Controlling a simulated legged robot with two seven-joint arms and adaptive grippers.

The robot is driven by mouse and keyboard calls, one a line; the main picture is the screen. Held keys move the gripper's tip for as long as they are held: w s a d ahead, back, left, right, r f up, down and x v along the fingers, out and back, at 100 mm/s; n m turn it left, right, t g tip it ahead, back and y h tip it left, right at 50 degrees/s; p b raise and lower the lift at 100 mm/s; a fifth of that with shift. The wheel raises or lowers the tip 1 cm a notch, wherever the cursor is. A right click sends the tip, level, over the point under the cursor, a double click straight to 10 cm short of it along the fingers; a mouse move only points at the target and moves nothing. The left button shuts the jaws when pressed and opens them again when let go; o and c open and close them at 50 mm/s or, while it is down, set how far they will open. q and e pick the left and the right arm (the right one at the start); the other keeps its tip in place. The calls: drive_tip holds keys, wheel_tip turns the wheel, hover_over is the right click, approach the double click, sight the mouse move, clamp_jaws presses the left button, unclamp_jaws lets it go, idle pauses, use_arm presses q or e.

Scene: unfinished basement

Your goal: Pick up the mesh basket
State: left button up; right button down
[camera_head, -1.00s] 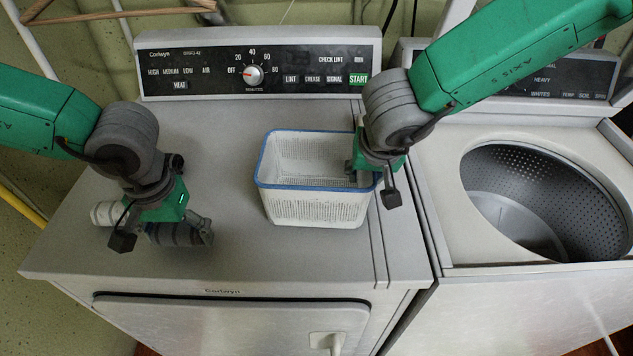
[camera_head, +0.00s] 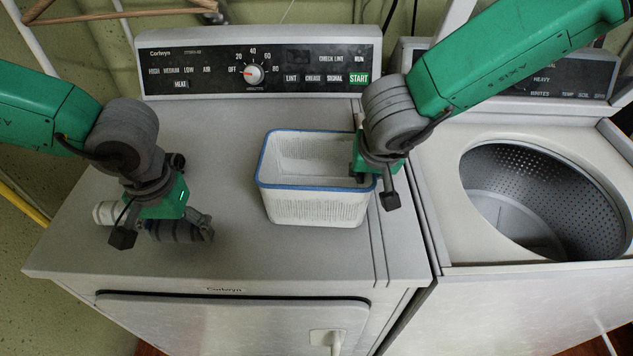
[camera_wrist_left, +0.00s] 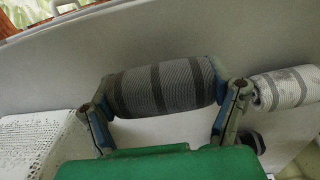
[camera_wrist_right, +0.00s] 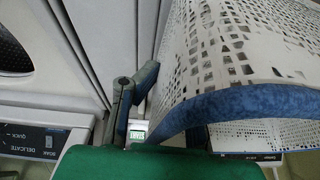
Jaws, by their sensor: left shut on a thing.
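The mesh basket (camera_head: 315,208) is white with a blue rim and stands upright on the dryer top, empty as far as I see. My right gripper (camera_head: 364,176) is at its right wall, at the rim. In the right wrist view one finger (camera_wrist_right: 130,100) shows beside the perforated basket wall (camera_wrist_right: 235,60); the other is hidden behind the rim, so its closure is unclear. My left gripper (camera_head: 178,232) is over the dryer's left part, shut on a grey striped rolled cloth (camera_wrist_left: 162,87), well away from the basket.
A white striped roll (camera_wrist_left: 285,88) lies beside the grey one. The dryer (camera_head: 235,255) has a control panel (camera_head: 255,65) behind the basket. The open washer drum (camera_head: 545,200) is at the right. The dryer top between the left gripper and basket is clear.

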use_arm(q)
drive_tip(key=shift+f, duration=0.1)
drive_tip(key=shift+f+b, duration=0.3)
drive_tip(key=shift+b, duration=0.15)
use_arm(e)
drive_tip(key=shift+r, duration=0.1)
use_arm(q)
wheel_tip(320, 180, up, 2)
drive_tip(key=shift+r+p, duration=0.1)
drive_tip(key=shift+p, duration=0.95)
use_arm(e)
wheel_tip(320, 180, up, 10)
drive_tip(key=shift+f, duration=0.25)
drive_tip(key=shift+r, duration=0.45)
drive_tip(key=shift+f, duration=0.15)
use_arm(q)
drive_tip(key=shift+f+b, duration=0.65)
drive_tip(key=shift+f, duration=0.05)
use_arm(e)
drive_tip(key=shift+f, duration=4.5)
